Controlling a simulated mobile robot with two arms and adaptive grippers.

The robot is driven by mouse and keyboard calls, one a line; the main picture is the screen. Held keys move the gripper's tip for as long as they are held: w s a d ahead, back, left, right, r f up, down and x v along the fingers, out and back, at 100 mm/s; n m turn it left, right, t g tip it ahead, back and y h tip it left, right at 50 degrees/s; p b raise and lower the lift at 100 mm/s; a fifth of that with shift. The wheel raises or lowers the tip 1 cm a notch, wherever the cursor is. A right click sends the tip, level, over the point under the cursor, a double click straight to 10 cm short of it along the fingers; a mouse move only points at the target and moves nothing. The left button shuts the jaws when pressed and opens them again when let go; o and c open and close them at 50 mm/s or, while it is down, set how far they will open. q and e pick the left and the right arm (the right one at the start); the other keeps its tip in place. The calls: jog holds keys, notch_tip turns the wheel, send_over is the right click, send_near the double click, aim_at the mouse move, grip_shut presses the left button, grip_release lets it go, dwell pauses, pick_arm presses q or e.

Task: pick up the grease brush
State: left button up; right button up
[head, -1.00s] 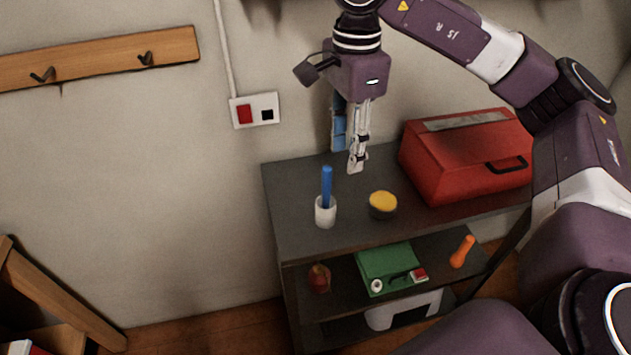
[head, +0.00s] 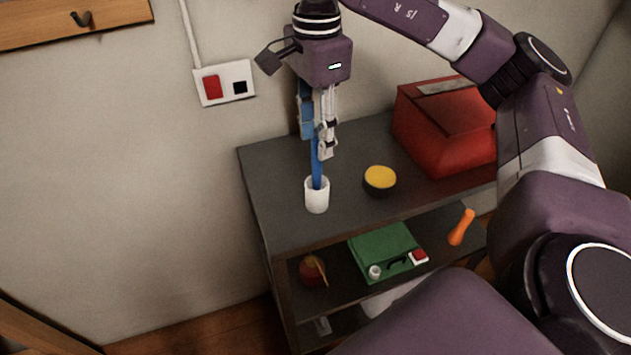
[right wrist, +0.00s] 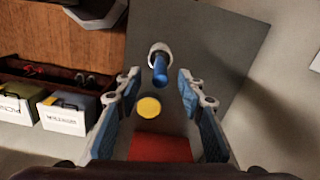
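The grease brush (head: 316,170) shows as a blue handle standing upright in a white cup (head: 317,197) on the shelf unit's top, near its left edge. Its bristle end is hidden in the cup. My right gripper (head: 319,150) points down over the cup, its fingers overlapping the upper handle in the head view. In the right wrist view the gripper (right wrist: 158,95) is open, fingers well apart, with the blue handle (right wrist: 160,70) showing beyond and between the fingertips. The handle is not gripped. My left gripper is not in view.
A tin with a yellow top (head: 380,178) stands right of the cup. A red toolbox (head: 445,125) sits at the back right. The lower shelf holds a green case (head: 380,248), an orange-handled item (head: 461,227) and a small reddish-brown object (head: 312,271).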

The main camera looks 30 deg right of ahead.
jog(key=shift+f, duration=0.7)
jog(key=p, duration=0.2)
send_over(317, 187)
jog(key=f, duration=0.6)
jog(key=shift+w+d+f, duration=0.1)
jog(key=shift+w+d, duration=0.15)
jog(key=shift+w, duration=0.05)
jog(key=shift+f, duration=0.45)
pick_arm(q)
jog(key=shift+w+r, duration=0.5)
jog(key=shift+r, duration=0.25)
pick_arm(e)
jog(key=shift+c, duration=0.3)
grip_shut()
